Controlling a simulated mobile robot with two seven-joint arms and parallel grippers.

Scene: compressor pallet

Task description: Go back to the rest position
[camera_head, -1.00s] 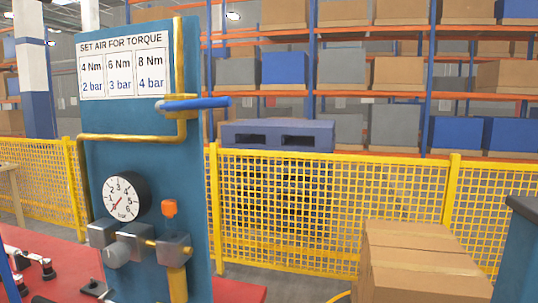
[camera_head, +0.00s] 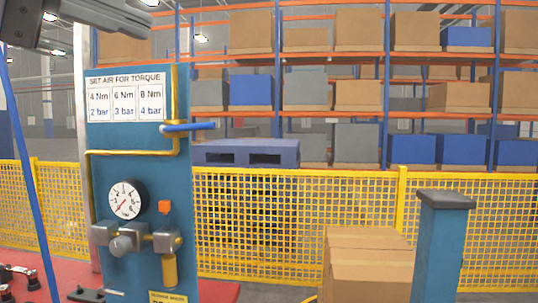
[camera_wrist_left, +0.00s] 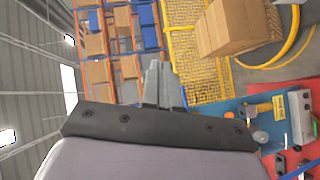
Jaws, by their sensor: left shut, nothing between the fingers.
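My left gripper (camera_head: 148,14) is high at the upper left of the head view, above the blue panel and in the air. In the left wrist view its two grey fingers (camera_wrist_left: 162,84) are together with nothing between them. The blue panel (camera_head: 138,245) stands upright at left, with a torque chart (camera_head: 126,97), a round pressure gauge (camera_head: 125,200) and a valve (camera_head: 122,243) on it. The gripper is apart from the panel. My right gripper is not in view.
A yellow mesh fence (camera_head: 290,225) runs behind the panel, with racks of boxes (camera_head: 358,95) beyond. A cardboard box (camera_head: 368,268) and a blue post with a dark cap (camera_head: 440,240) stand at right. A blue pallet (camera_head: 245,152) is behind the fence. A red surface (camera_head: 60,270) lies at lower left.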

